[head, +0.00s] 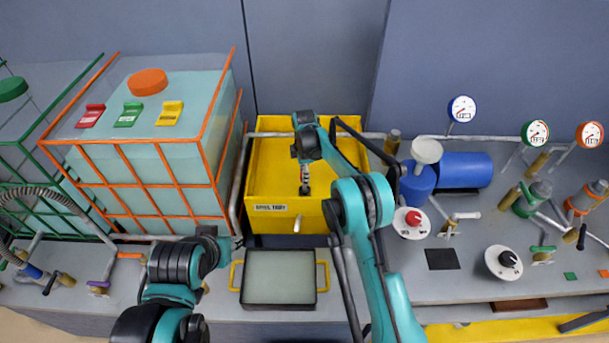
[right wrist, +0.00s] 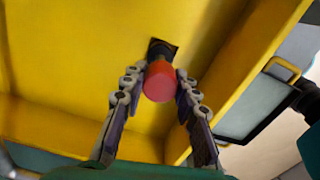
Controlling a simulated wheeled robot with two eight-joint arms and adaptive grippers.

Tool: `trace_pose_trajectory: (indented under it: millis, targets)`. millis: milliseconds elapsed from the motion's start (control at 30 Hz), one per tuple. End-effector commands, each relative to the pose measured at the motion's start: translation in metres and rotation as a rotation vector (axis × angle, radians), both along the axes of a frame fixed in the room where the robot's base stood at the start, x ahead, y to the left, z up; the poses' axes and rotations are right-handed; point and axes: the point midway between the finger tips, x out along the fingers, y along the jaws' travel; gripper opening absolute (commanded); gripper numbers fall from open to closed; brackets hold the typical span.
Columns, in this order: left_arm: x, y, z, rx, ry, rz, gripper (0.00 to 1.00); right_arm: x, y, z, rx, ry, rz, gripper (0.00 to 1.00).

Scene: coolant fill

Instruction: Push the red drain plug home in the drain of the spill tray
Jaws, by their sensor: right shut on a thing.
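The yellow spill tray (head: 268,226) stands at the middle back in the head view. My right gripper (head: 304,189) reaches down inside it. In the right wrist view, my right gripper (right wrist: 158,92) is shut on the red drain plug (right wrist: 159,85), with a finger on either side. The dark square drain (right wrist: 161,47) shows right behind the plug against the yellow tray. The plug covers part of the drain, and I cannot tell how deep it sits. The plug is hidden in the head view. My left gripper (head: 233,241) is low near the tray's left front; its fingers are too small to read.
A shallow pan (head: 279,304) with yellow handles sits in front of the tray. A caged turquoise tank (head: 185,100) stands to the left. A blue cylinder (head: 467,169), gauges and valves stand to the right. Pipes run close along the tray's sides.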

Motion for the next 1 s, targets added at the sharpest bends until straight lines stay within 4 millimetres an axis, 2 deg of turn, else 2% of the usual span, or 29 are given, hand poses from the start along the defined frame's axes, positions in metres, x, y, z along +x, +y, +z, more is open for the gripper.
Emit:
trace_pose_trajectory:
  millis: [367, 400, 467, 800, 867, 1000]
  targets:
    - [0.000, 0.000, -0.007, 0.000, 0.000, 0.000, 0.35, 0.000, 0.000, -0.010, 0.000, 0.000, 0.000, 0.08]
    - [0.000, 0.000, -0.006, 0.000, 0.000, 0.000, 0.35, 0.000, 0.000, -0.009, 0.000, 0.000, 0.000, 0.40]
    - [0.000, 0.000, -0.006, 0.000, 0.000, 0.000, 0.35, 0.000, 0.000, -0.009, 0.000, 0.000, 0.000, 0.54]
    - [0.000, 0.000, -0.006, 0.000, 0.000, 0.000, 0.35, 0.000, 0.000, -0.006, 0.000, 0.000, 0.000, 0.54]
    - [0.000, 0.000, -0.006, 0.000, 0.000, 0.000, 0.35, 0.000, 0.000, -0.001, 0.000, 0.000, 0.000, 0.54]
    - [0.000, 0.000, -0.006, 0.000, 0.000, 0.000, 0.35, 0.000, 0.000, 0.022, 0.000, 0.000, 0.000, 0.54]
